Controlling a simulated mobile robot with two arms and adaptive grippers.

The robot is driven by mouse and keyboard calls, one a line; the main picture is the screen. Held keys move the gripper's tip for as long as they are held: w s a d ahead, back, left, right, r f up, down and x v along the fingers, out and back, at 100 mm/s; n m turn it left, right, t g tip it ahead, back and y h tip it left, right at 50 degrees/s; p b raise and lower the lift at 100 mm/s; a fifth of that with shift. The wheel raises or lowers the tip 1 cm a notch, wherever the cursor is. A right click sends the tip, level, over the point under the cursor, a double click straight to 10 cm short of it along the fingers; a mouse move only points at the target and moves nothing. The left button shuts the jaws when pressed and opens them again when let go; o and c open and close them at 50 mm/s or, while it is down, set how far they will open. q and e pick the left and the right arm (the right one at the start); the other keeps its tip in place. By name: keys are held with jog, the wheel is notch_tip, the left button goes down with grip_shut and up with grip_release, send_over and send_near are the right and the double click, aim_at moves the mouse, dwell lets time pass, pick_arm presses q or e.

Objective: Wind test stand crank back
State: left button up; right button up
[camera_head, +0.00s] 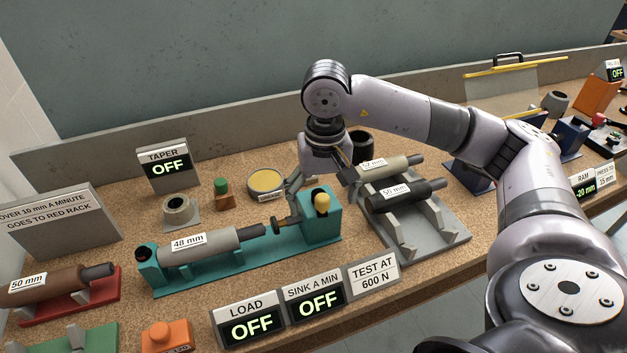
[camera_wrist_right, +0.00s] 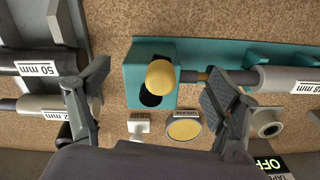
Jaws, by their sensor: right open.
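The teal test stand (camera_head: 245,265) holds a grey cylinder (camera_head: 205,243) marked 48 mm, lying lengthwise. Its right end block (camera_head: 320,226) carries the crank's yellow knob (camera_head: 322,202). My right gripper (camera_head: 312,188) is open over the block's end of the stand. In the wrist view its fingers (camera_wrist_right: 152,105) are spread wide, with the knob between them in the picture and nothing held. I cannot tell the height gap. My left gripper is not in view.
A grey rack (camera_head: 449,235) with two cylinders stands right of the stand, close to my gripper. A round yellow-topped dish (camera_head: 266,181) sits behind. LOAD (camera_head: 249,318) and SINK A MIN (camera_head: 318,294) displays in front read OFF. A red rack (camera_head: 75,308) is at left.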

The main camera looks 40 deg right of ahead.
jog(key=shift+r+p, duration=1.5)
jog(key=shift+r, duration=1.3)
